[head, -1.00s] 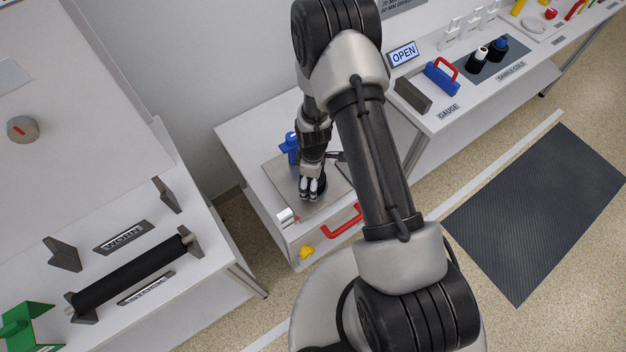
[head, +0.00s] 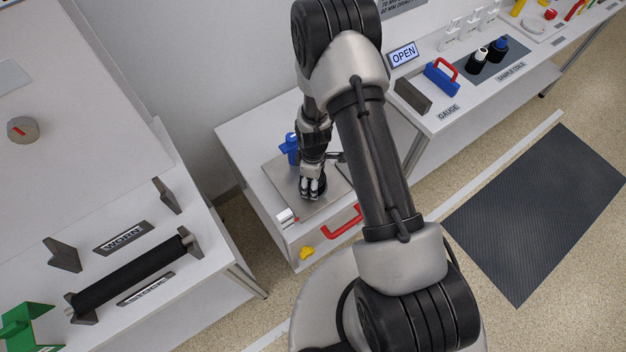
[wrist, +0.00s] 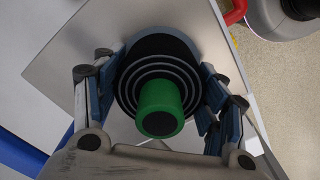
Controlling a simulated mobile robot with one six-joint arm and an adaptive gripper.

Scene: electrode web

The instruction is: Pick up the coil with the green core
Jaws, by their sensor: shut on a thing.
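The coil with the green core (wrist: 160,108) is in the middle of the wrist view, a black roll with pale rings around a green core that points at the camera. My gripper (wrist: 158,95) has its fingers on both sides of the black roll and is shut on it. In the head view my gripper (head: 312,188) is low over the grey plate (head: 283,178) on the white bench. There the coil (head: 322,186) shows only as a dark edge behind the fingers, and its green core is hidden. I cannot tell whether it touches the plate.
A red handle (head: 345,222), a white cylinder (head: 286,215) and a yellow knob (head: 306,253) are at the bench front. A black roller (head: 130,272) lies on the left bench. Two sample coils (head: 490,52) stand at the upper right.

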